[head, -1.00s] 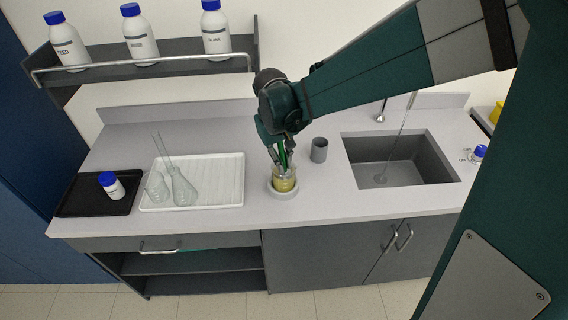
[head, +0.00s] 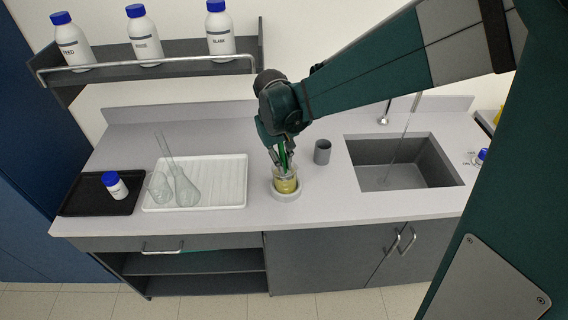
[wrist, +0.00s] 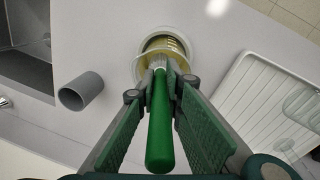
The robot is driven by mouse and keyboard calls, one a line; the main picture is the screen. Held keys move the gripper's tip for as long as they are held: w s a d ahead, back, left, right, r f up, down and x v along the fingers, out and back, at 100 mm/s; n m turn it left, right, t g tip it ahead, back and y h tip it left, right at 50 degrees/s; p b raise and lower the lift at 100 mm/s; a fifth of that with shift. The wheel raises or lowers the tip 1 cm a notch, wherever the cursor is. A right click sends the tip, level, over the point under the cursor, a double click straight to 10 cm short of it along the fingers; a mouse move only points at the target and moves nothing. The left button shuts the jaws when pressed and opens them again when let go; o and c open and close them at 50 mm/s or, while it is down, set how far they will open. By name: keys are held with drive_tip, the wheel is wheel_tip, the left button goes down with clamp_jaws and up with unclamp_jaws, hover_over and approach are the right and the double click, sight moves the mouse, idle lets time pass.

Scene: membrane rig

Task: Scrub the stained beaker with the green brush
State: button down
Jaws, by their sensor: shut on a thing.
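The stained beaker (head: 286,184) stands upright in a pale round holder (head: 287,195) on the counter, with a yellow-brown stain inside. In the wrist view the beaker (wrist: 165,45) is just beyond the fingertips. My gripper (wrist: 158,92) is shut on the green brush (wrist: 160,130), with the handle between the fingers. The brush's pale bristle end points into the beaker's mouth. In the head view my gripper (head: 281,155) is right above the beaker. How deep the bristles reach is hard to tell.
A grey cup (head: 322,152) stands right of the beaker, with a sink (head: 440,178) further right. A white drying tray (head: 225,183) with glass flasks (head: 185,188) is at left. A black tray (head: 75,207) holds a small bottle (head: 115,185). Bottles line the shelf above.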

sight(284, 157)
drive_tip(key=shift+a, duration=0.2)
drive_tip(key=shift+s+a, duration=0.2)
drive_tip(key=shift+a, duration=0.05)
drive_tip(key=shift+s+d+r, duration=0.1)
drive_tip(key=shift+d, duration=0.05)
idle(0.3)
drive_tip(key=shift+s+d+r, duration=0.1)
drive_tip(key=shift+s+d, duration=0.2)
drive_tip(key=shift+r, duration=0.15)
idle(0.4)
drive_tip(key=shift+r+p, duration=1.15)
drive_tip(key=shift+r, duration=0.7)
drive_tip(key=shift+f, duration=0.1)
